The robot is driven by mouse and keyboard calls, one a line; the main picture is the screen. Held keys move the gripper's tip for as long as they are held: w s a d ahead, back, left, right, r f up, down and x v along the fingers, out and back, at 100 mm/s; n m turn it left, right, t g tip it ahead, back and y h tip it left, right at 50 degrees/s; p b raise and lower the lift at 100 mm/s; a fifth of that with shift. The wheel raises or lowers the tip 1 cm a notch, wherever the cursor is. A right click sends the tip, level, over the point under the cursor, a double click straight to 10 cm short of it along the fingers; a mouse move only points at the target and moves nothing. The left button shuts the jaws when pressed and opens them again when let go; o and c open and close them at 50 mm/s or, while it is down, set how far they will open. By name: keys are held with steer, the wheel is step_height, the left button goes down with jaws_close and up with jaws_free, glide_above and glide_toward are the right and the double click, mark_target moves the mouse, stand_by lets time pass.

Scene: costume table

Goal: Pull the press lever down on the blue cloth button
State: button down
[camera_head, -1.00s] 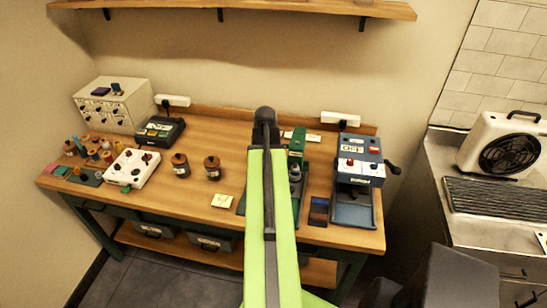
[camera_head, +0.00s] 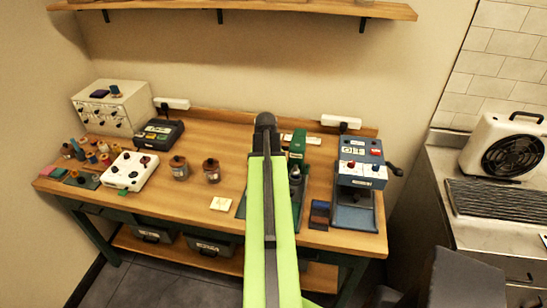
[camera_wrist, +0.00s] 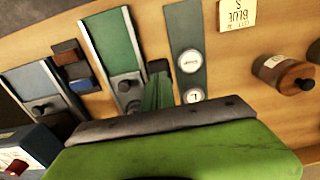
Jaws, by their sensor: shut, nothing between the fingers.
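The dark green press (camera_head: 298,145) stands near the table's back, partly behind my arm. In the wrist view its green base plate with grey rails (camera_wrist: 110,42) and a round die (camera_wrist: 127,85) show, with a dark green upright part (camera_wrist: 157,92) beside them. I cannot make out the press lever clearly, nor a blue cloth button. My arm reaches over the press; its dark far end (camera_head: 265,122) covers part of it. My gripper (camera_wrist: 165,128) is shut and empty, a green and dark grey shape low in the wrist view; its fingertips are not clear.
A blue machine with a black crank (camera_head: 358,170) stands right of the press. Bare wood lies between.

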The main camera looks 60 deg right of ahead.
steer(key=shift+f, duration=0.15)
steer(key=shift+d+f+b, duration=0.1)
steer(key=shift+f+b, duration=0.05)
steer(key=shift+b, duration=0.15)
steer(key=shift+f, duration=0.15)
stand_by(0.3)
stand_by(0.6)
step_height(320, 180, up, 14)
steer(key=p, duration=1.4)
steer(key=shift+r, duration=0.2)
steer(key=shift+f, duration=0.1)
